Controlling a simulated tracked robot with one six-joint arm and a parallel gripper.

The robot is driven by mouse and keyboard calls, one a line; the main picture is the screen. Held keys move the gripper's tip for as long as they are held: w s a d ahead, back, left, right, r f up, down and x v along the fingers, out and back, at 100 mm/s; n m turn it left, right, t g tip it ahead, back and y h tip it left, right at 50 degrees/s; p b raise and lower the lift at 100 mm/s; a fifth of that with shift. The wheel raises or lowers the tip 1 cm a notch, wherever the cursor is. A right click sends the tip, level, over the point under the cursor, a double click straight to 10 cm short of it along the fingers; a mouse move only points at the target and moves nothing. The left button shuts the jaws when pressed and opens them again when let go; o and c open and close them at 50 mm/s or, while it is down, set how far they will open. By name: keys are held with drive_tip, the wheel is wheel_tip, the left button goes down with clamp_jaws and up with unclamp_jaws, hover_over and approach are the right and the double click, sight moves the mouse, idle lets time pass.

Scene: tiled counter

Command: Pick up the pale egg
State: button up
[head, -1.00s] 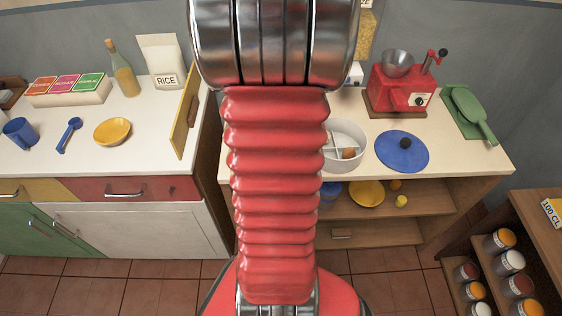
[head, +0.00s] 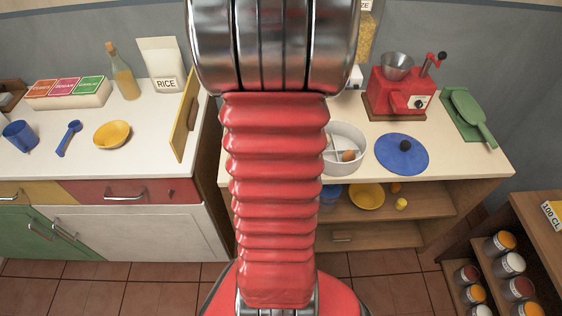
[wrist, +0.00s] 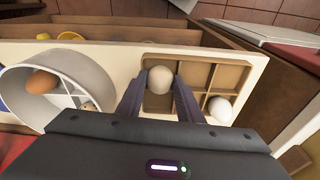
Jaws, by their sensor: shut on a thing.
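A pale, cream-coloured egg (wrist: 160,79) is between the fingertips of my gripper (wrist: 160,84) in the wrist view. The gripper is shut on it, one dark finger on each side. The egg is over a compartment of a wooden divided tray (wrist: 196,63); I cannot tell whether it is clear of the tray's floor. A whiter egg (wrist: 220,108) lies in another part of the tray, to the right. In the head view my arm hides the gripper, the tray and the held egg.
A white round divided pot (wrist: 88,62) stands left of the tray. It holds a brown egg (wrist: 42,80) and a partly hidden speckled egg (wrist: 90,106). In the head view a blue lid (head: 402,154) lies right of the pot, with a red grinder (head: 400,95) behind.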

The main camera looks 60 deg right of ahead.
wheel_tip(320, 180, up, 10)
drive_tip(key=shift+f, duration=0.1)
idle(0.4)
idle(0.5)
drive_tip(key=s+d, duration=0.2)
drive_tip(key=s, duration=0.2)
drive_tip(key=s+d+r, duration=0.1)
drive_tip(key=s+d, duration=0.2)
drive_tip(key=s, duration=0.1)
drive_tip(key=s+d, duration=0.2)
drive_tip(key=s, duration=0.1)
drive_tip(key=shift+s+d+r, duration=0.35)
drive_tip(key=shift+s, duration=0.05)
drive_tip(key=shift+f, duration=0.2)
idle(0.7)
drive_tip(key=shift+f, duration=3.15)
